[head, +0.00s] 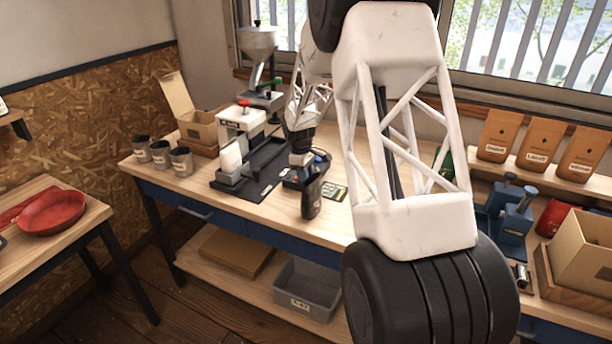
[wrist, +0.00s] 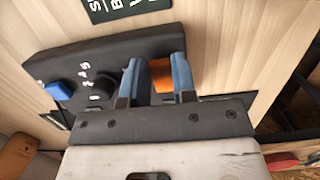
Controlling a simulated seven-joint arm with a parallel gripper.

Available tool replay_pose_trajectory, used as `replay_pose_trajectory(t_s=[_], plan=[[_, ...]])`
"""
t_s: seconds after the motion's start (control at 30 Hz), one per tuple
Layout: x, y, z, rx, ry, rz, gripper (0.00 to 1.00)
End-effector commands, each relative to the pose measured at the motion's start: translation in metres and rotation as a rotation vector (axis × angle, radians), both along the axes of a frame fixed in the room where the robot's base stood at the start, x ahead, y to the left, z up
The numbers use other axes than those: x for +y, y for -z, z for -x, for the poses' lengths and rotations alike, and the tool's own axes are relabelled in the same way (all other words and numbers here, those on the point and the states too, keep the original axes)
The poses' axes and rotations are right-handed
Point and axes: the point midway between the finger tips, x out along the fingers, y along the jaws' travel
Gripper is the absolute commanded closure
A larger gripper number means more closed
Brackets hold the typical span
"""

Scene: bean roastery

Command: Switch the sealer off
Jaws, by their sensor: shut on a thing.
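The sealer is a dark box; in the wrist view its panel (wrist: 70,60) carries a blue knob (wrist: 59,90), a black dial with white numbers (wrist: 101,87) and an orange switch (wrist: 160,74). In the head view my gripper (head: 301,163) is small and partly blends with the box.
A white machine with a red knob (head: 240,122) and a black base stands left on the workbench (head: 180,180). Several dark cups (head: 160,153) are farther left. Blue equipment (head: 508,215) and a cardboard box (head: 585,250) are right.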

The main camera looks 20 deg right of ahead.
Motion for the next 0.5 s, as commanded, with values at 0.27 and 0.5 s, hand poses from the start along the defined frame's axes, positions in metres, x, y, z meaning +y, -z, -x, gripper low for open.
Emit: replay_pose_trajectory(t_s=[0.27, 0.5], plan=[[0.0000, -0.0003, -0.0002, 0.003, 0.001, 0.005, 0.98], [0.0000, -0.0003, -0.0001, 0.004, 0.000, 0.005, 0.49]])
